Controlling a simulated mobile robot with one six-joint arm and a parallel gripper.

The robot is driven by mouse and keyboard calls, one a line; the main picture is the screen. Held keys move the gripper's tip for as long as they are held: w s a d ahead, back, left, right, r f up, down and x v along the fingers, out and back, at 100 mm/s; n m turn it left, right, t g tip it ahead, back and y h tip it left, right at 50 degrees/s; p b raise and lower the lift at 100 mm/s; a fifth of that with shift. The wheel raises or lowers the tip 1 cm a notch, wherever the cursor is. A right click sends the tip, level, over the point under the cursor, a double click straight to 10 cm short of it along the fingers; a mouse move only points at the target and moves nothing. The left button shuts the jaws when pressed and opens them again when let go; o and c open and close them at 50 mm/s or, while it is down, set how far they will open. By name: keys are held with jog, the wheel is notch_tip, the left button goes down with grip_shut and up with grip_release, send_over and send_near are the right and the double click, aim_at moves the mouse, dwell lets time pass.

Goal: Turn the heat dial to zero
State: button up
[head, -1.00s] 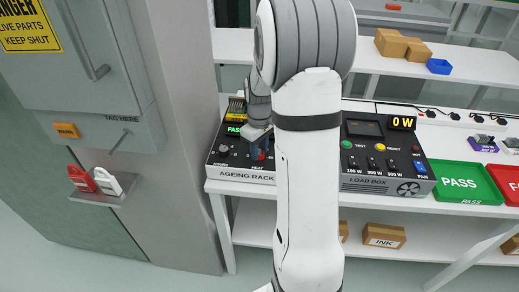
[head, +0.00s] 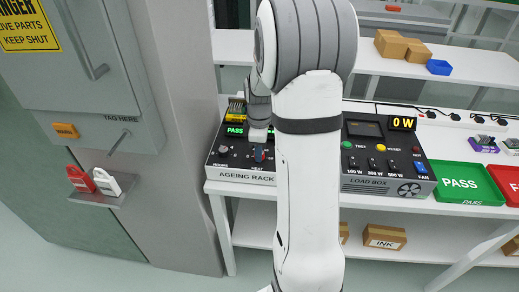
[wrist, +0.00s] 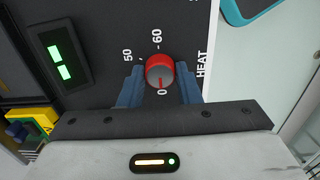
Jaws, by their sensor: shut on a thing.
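The heat dial (wrist: 160,70) is a red knob with a grey face on the dark panel of the ageing rack (head: 247,177). In the wrist view its red pointer line points down at the printed 0; the marks 50 and 60 lie above it. My gripper (wrist: 161,80) has its blue fingers on both sides of the dial and is shut on it. In the head view my gripper (head: 259,153) is over the HEAT label, and the dial is mostly hidden by the fingers.
The hours knob (head: 222,149) is just left of my gripper. The load box (head: 383,186) with its switches stands to the right, beyond my arm. A green PASS tray (head: 462,184) lies farther right. A grey cabinet (head: 90,85) stands at the left.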

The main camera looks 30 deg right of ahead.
jog(key=shift+r, duration=0.1)
dwell(0.3)
jog(key=o, duration=1)
notch_tip(320, 180, up, 8)
jog(key=shift+f, duration=0.15)
jog(key=shift+a, duration=0.1)
